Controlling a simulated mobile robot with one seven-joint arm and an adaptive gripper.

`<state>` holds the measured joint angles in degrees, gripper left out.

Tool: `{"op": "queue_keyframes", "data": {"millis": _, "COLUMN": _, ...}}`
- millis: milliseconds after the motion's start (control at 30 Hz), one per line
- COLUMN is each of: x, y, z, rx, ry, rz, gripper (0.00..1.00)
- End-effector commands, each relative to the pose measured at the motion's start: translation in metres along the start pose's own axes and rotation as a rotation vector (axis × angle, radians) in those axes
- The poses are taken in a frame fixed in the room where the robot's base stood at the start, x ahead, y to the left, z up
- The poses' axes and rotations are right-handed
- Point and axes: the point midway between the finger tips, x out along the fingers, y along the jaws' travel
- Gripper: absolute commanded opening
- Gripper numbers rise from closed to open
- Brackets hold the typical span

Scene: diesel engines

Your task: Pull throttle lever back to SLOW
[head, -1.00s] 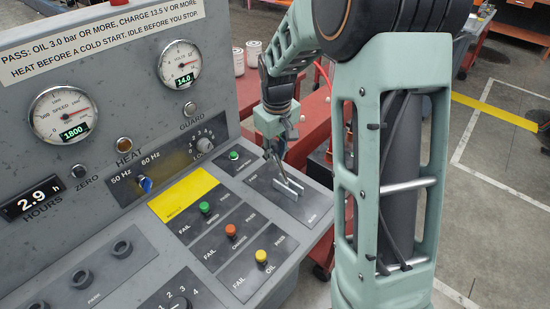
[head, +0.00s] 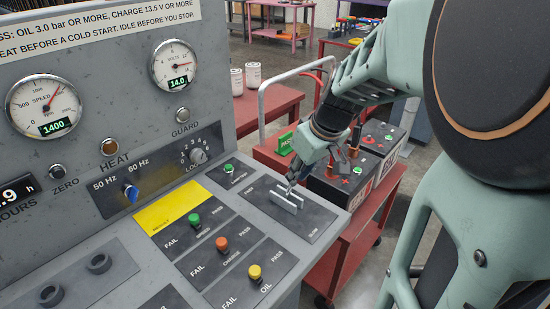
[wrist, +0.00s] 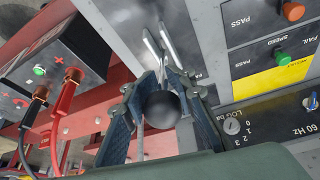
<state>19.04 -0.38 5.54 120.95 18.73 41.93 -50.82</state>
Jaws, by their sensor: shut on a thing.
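The throttle lever shows in the wrist view as a black ball knob (wrist: 162,108) on a thin metal rod. It rises from a slotted guide (head: 286,203) on the console's dark throttle plate (head: 312,222). The plate's upper-left label seems to read FAST and its lower-right label SLOW. My gripper (head: 292,184) is over the guide, with its fingers (wrist: 164,100) shut around the knob. The knob is hidden in the head view. The lever's exact place along the slot is hard to tell. The speed gauge (head: 43,106) reads 1400.
Green (head: 194,219), orange (head: 222,243) and yellow (head: 255,271) knobs stand left of the plate. A green button (head: 228,169) is just behind it. A red cart (head: 349,256) with batteries stands beyond the console's right edge, close to my arm.

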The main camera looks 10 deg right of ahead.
Motion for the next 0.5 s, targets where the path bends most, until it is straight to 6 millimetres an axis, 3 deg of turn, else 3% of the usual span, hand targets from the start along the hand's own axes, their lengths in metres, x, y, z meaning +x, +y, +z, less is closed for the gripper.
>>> {"op": "queue_keyframes", "data": {"millis": 33, "x": 0.0051, "y": 0.0011, "z": 0.01, "rx": 0.003, "ry": -0.01, "rz": -0.001, "gripper": 0.0}}
{"op": "queue_keyframes", "data": {"millis": 133, "x": 0.0049, "y": 0.0022, "z": 0.0153, "rx": 0.004, "ry": -0.011, "rz": -0.002, "gripper": 0.0}}
{"op": "queue_keyframes", "data": {"millis": 500, "x": 0.0042, "y": 0.002, "z": 0.0172, "rx": 0.003, "ry": -0.015, "rz": -0.004, "gripper": 0.0}}
